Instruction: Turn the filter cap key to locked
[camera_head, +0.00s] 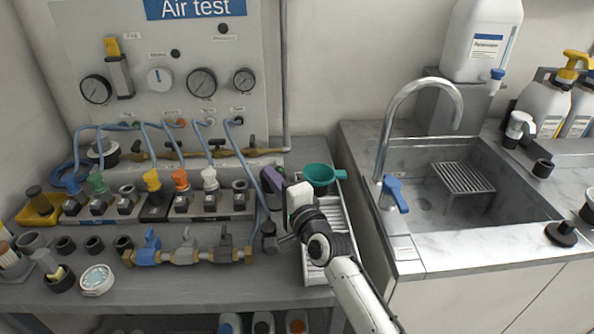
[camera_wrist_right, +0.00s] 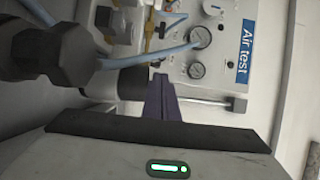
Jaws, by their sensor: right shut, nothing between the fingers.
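My right gripper (camera_head: 271,176) reaches in from the lower right, with its purple fingers together and empty. In the right wrist view the same purple fingers (camera_wrist_right: 159,85) point towards the test panel, with nothing between them. A dark capped fitting (camera_head: 269,236) stands at the bench's right end, below the fingers and apart from them. A large black ribbed cap (camera_wrist_right: 55,55) shows close up at the left of the wrist view, with a blue hose passing near it. I cannot tell for sure which part is the filter cap key, or how it is turned. My left gripper is not in view.
The test panel (camera_head: 180,120) with gauges and blue hoses stands behind the bench. Coloured fittings and a brass valve row (camera_head: 186,255) fill the bench. A green funnel (camera_head: 320,175) and a white rack (camera_head: 340,216) are beside my gripper. A sink (camera_head: 425,205) lies right.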

